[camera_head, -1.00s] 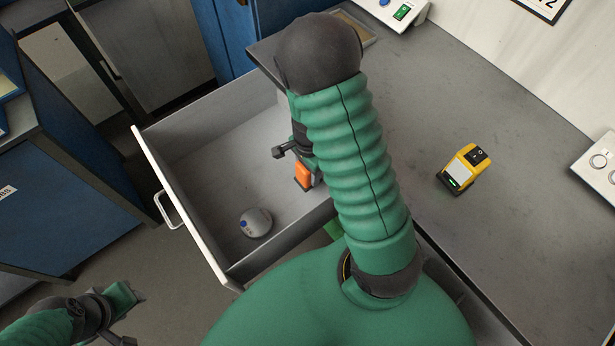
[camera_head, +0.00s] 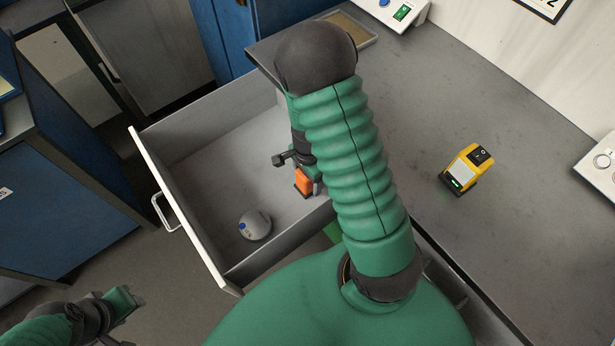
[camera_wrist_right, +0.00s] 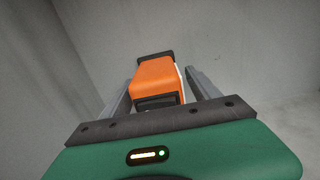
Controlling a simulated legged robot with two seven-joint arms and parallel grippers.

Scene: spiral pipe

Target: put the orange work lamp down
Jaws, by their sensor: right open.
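The orange work lamp (camera_head: 304,181) is inside the open drawer, partly hidden by my right arm. In the right wrist view the lamp (camera_wrist_right: 157,78) sits between the two grey fingers of my right gripper (camera_wrist_right: 160,84). Whether the lamp's base touches the drawer floor is hard to tell. In the head view my right gripper (camera_head: 303,172) is mostly hidden behind the forearm. My left gripper (camera_head: 124,304) is at the lower left, outside the drawer, its fingers unclear.
The open drawer (camera_head: 180,215) has a pale front panel and a handle. A grey round object (camera_head: 255,225) lies in its near corner. A yellow device (camera_head: 467,168) stands on the grey bench (camera_head: 520,215) to the right. Blue cabinets (camera_head: 75,195) stand at the left.

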